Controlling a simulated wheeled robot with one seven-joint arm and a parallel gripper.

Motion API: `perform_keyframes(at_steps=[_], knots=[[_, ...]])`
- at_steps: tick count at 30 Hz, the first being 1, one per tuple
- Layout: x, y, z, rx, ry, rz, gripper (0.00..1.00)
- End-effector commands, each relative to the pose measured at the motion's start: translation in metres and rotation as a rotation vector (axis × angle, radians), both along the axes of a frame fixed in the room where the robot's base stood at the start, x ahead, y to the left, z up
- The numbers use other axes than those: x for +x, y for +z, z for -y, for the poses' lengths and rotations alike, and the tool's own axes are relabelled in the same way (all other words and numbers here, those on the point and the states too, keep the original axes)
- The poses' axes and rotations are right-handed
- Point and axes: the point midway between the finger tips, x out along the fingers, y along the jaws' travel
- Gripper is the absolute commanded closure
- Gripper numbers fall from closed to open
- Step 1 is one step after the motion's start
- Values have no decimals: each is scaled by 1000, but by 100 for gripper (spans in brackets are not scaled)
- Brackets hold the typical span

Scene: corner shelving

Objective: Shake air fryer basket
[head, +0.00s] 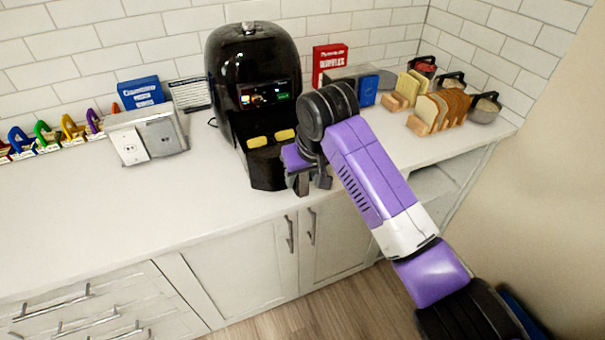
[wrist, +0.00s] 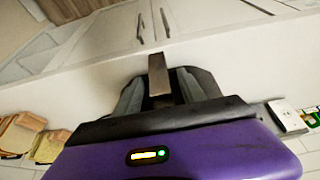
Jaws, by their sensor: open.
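The black air fryer (head: 235,60) stands against the back wall, with a lit screen on its front. Its dark basket (head: 266,172) is at the lower front and looks pulled out, with yellow food pieces (head: 257,142) showing at its top. My gripper (head: 312,183) is at the basket's front right, over the counter's front edge. In the wrist view, a grey-brown bar (wrist: 158,75), apparently the basket handle, lies between the two dark fingers of my open gripper (wrist: 162,88). Gaps show beside the bar. My arm hides part of the basket's right side in the head view.
A grey toaster-like box (head: 160,132) and a blue box (head: 141,92) stand left of the fryer. Bread slices (head: 452,104), pots (head: 486,108) and a red box (head: 328,62) stand right. The counter's left front (head: 90,205) is clear.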

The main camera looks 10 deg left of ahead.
Motion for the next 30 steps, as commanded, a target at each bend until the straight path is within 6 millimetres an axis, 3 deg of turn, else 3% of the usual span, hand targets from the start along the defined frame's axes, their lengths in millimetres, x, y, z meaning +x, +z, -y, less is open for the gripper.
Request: perform_keyframes(at_steps=[11, 18, 30], knots=[[2, -7, -2, 0, 0, 0, 53], [2, -6, -2, 0, 0, 0, 100], [2, -6, -2, 1, 0, 0, 100]])
